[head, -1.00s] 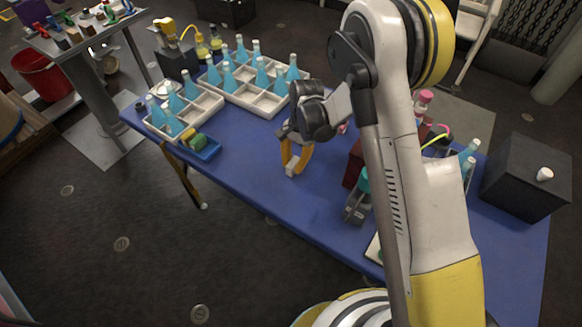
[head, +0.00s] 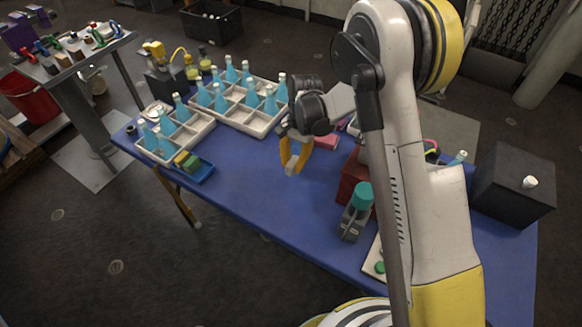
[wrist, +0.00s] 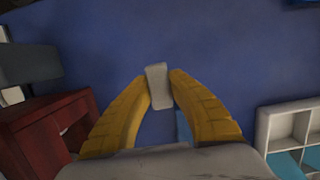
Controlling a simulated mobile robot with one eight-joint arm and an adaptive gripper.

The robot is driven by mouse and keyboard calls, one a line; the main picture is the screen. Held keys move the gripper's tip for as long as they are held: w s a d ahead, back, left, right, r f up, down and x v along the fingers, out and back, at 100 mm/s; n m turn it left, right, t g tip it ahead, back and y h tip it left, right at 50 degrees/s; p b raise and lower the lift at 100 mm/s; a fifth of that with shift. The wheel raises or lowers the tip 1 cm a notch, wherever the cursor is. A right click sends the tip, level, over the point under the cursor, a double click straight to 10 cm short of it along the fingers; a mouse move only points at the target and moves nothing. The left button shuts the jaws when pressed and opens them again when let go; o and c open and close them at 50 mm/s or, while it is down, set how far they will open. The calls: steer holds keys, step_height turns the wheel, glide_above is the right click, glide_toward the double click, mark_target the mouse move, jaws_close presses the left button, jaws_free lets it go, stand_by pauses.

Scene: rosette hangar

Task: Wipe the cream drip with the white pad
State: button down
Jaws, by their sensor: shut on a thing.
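My gripper (head: 292,168) hangs over the middle of the blue table (head: 250,195), with its yellow fingers closed on a small white pad (head: 290,171). In the wrist view the pad (wrist: 158,86) sits upright between the fingertips (wrist: 160,80), with blue tabletop around it. I cannot tell whether the pad touches the table. I cannot make out the cream drip in either view; the gripper and arm hide part of the tabletop.
White crates (head: 262,127) of blue bottles stand back left. To the right are a dark red box (head: 351,176), a teal-topped device (head: 361,197) and a black box (head: 515,190). The near-middle table is clear.

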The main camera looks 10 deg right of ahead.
steer(key=shift+p+v, duration=0.4)
steer(key=shift+v, duration=0.6)
steer(key=shift+s+a, duration=0.15)
